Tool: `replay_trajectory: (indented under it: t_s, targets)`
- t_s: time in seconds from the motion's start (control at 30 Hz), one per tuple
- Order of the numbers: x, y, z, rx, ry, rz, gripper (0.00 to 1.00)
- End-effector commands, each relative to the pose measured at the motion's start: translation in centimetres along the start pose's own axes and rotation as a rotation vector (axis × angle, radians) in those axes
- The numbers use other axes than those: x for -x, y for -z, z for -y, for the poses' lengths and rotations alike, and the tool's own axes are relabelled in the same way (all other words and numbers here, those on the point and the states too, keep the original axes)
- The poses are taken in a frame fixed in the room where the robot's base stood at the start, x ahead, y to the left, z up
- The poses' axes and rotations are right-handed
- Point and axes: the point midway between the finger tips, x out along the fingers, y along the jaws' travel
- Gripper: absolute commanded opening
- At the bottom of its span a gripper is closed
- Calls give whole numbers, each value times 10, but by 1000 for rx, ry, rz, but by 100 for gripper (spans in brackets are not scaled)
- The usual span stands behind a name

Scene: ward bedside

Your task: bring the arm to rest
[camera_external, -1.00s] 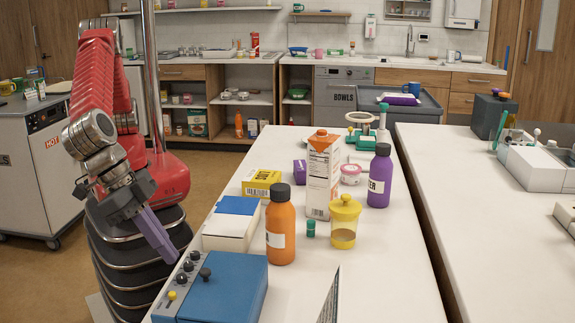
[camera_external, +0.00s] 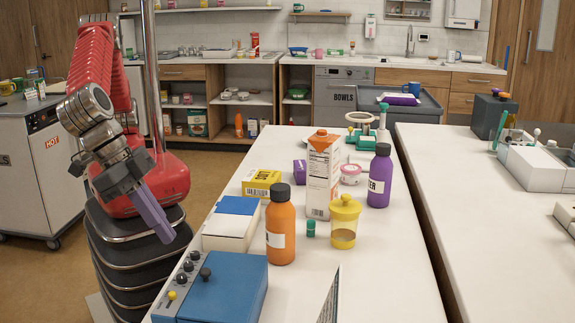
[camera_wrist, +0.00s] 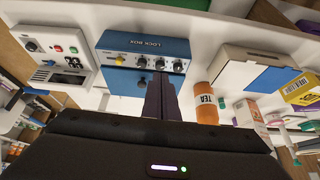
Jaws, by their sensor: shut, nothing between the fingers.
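My gripper (camera_external: 157,219) hangs beside the left edge of the white table (camera_external: 371,287), left of the blue lock box (camera_external: 225,290). Its purple fingers are shut together and hold nothing. They point down and a little to the right. In the wrist view my fingers (camera_wrist: 161,97) appear in front of the lock box (camera_wrist: 146,52), apart from it as far as the external view shows. My red arm stands upright at the left.
On the table are an orange bottle (camera_external: 281,232), a white-and-blue box (camera_external: 231,224), a yellow box (camera_external: 262,183), a carton (camera_external: 321,180), a yellow-lidded jar (camera_external: 344,225) and a purple bottle (camera_external: 379,180). A white cart (camera_external: 40,165) stands left of my arm.

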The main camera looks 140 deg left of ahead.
Motion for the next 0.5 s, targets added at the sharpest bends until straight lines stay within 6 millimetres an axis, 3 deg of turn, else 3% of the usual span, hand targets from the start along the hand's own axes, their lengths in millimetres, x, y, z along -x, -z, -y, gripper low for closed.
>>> replay_trajectory:
  t_s: [0.17,0.37,0.5]
  targets:
    - [-2,-4,-1,-117,-7,10,0]
    - [-20,-37,15,-306,11,82,0]
    - [-18,-56,34,-424,7,131,0]
